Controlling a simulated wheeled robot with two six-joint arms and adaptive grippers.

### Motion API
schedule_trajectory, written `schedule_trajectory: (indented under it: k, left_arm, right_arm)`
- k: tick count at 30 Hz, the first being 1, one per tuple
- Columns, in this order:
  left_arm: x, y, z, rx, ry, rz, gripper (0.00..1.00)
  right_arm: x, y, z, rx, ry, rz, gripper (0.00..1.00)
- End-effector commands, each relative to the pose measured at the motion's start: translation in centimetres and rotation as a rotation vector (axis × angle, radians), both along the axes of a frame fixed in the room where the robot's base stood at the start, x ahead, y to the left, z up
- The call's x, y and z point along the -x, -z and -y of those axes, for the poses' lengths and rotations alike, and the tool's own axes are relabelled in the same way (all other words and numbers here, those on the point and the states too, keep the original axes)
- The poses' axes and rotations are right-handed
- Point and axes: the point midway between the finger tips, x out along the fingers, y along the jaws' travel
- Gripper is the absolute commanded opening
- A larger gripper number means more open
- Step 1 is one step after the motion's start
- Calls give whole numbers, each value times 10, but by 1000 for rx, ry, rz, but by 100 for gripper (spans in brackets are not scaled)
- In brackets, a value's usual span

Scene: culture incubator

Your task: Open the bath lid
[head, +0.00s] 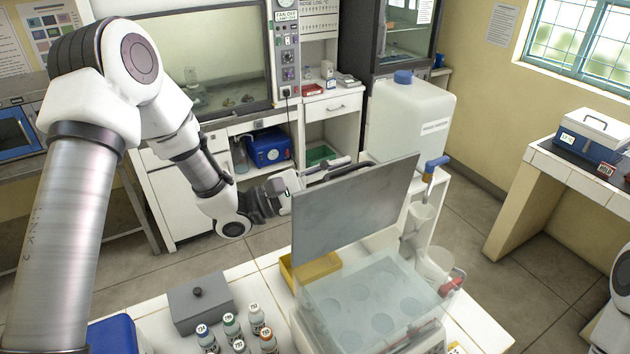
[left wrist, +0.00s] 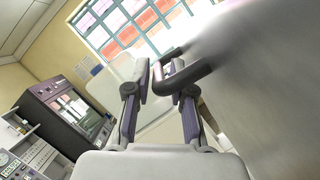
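The bath lid (head: 355,205) is a flat grey panel. It stands raised and steeply tilted at the back edge of the bath (head: 375,300), whose clear interior shows several round openings. My left gripper (head: 335,170) is behind the lid, near its upper edge, and the lid partly hides it. In the left wrist view the lid (left wrist: 265,90) is a blurred grey surface at right. Its dark bar handle (left wrist: 190,78) reaches to between the fingertips of my left gripper (left wrist: 160,85), which are apart. Contact with the handle is unclear. My right gripper is not in view.
A large white carboy (head: 408,125) stands behind the bath, with a blue-handled tap (head: 436,162) near the lid's right edge. A yellow tray (head: 312,268), grey box (head: 200,305) and several small bottles (head: 232,328) are left of the bath.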

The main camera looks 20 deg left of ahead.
Motion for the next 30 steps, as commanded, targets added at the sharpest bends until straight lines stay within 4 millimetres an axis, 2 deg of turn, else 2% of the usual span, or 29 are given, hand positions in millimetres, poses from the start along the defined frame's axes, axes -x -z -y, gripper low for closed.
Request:
schedule_trajectory:
  k: [7,13,18,30]
  left_arm:
    - [32,15,-46,7,-7,0,23]
    - [53,24,-72,5,-4,-1,23]
    - [60,28,-79,2,-1,1,23]
    - [60,28,-79,0,0,0,23]
  right_arm:
    - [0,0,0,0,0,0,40]
    - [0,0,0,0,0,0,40]
    - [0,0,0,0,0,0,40]
    - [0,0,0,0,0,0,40]
